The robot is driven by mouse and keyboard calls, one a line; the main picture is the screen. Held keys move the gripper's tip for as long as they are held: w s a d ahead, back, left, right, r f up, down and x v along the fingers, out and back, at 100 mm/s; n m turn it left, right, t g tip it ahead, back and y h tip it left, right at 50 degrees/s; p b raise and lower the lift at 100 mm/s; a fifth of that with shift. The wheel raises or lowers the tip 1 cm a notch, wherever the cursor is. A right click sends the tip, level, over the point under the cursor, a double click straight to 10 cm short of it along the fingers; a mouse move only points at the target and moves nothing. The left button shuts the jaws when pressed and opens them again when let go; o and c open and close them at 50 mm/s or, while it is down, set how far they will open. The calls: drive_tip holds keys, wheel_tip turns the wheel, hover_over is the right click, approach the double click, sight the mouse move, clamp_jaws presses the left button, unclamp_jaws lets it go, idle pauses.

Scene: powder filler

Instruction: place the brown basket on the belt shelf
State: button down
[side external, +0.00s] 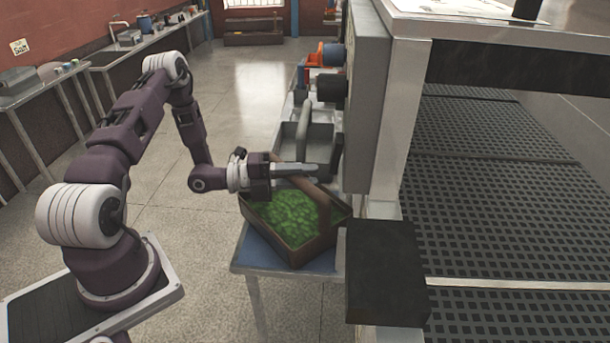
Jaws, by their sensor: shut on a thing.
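The brown basket (318,246) is a box with a raised handle and a green leafy filling. It is at the centre of the side external view, over the front of a small blue-topped table (262,258). I cannot tell whether it rests on the table or hangs just above it. My gripper (296,172) is at the basket's handle, shut on it, with the fingers pointing right. The black perforated belt shelf (480,200) is to the right, beyond the machine's upright frame.
A grey machine panel (365,100) and post stand between the basket and the belt. A dark block (387,272) juts out at the belt's near left corner. A grey bin (303,140) and machine parts sit behind the basket. The floor to the left is open.

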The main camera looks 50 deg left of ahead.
drive_tip(key=c, duration=1.2)
unclamp_jaws()
drive_tip(key=shift+o, duration=0.2)
drive_tip(key=v, duration=1.2)
